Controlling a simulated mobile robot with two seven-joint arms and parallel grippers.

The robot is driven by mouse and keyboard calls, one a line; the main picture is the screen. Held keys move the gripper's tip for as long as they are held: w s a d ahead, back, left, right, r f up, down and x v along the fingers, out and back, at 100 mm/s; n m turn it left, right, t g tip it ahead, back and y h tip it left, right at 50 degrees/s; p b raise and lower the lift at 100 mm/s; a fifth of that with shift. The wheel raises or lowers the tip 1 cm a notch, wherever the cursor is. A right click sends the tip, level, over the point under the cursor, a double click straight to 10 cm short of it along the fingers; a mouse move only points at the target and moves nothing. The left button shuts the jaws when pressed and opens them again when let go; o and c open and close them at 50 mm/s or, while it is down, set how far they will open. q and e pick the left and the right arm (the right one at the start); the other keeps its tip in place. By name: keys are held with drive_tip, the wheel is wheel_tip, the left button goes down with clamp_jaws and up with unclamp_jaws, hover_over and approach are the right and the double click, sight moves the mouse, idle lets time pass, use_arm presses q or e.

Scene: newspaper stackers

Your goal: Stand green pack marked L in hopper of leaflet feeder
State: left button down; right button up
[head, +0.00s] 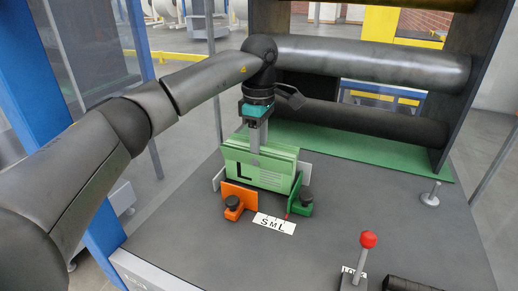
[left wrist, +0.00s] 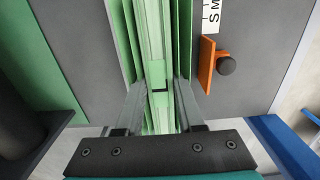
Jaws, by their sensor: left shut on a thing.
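The green pack marked L (head: 262,168) is upright at the feeder's hopper, its L face toward the head camera. My left gripper (head: 257,150) reaches down from above and is shut on the pack's top. In the left wrist view the pack's light green edge (left wrist: 152,50) runs between the two fingers (left wrist: 160,105). The hopper shows an orange stop (head: 240,195) at the pack's front left, a dark green stop (head: 297,190) at its right, and a pale side plate (head: 218,179). The pack's underside is hidden, so I cannot tell whether it rests on the hopper floor.
An S M L label (head: 274,224) lies in front of the stops. A red-knobbed lever (head: 368,241) stands at the front right. Large dark rollers (head: 370,62) and a green strip (head: 370,150) lie behind. A small metal post (head: 431,194) is at right. Grey tabletop between is clear.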

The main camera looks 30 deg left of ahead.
drive_tip(key=shift+a+r, duration=0.1)
drive_tip(key=shift+r, duration=0.1)
use_arm(q)
drive_tip(key=shift+f, duration=0.6)
use_arm(e)
drive_tip(key=shift+w+f, duration=0.1)
drive_tip(key=shift+f, duration=0.05)
use_arm(q)
drive_tip(key=shift+c, duration=2.2)
unclamp_jaws()
drive_tip(key=shift+f, duration=0.1)
wheel_tip(320, 180, up, 15)
drive_tip(key=p, duration=0.5)
use_arm(e)
drive_tip(key=s+d+f, duration=0.4)
drive_tip(key=s+d, duration=0.2)
drive_tip(key=s, duration=0.1)
drive_tip(key=shift+s+f+h, duration=0.3)
drive_tip(key=shift+f, duration=0.05)
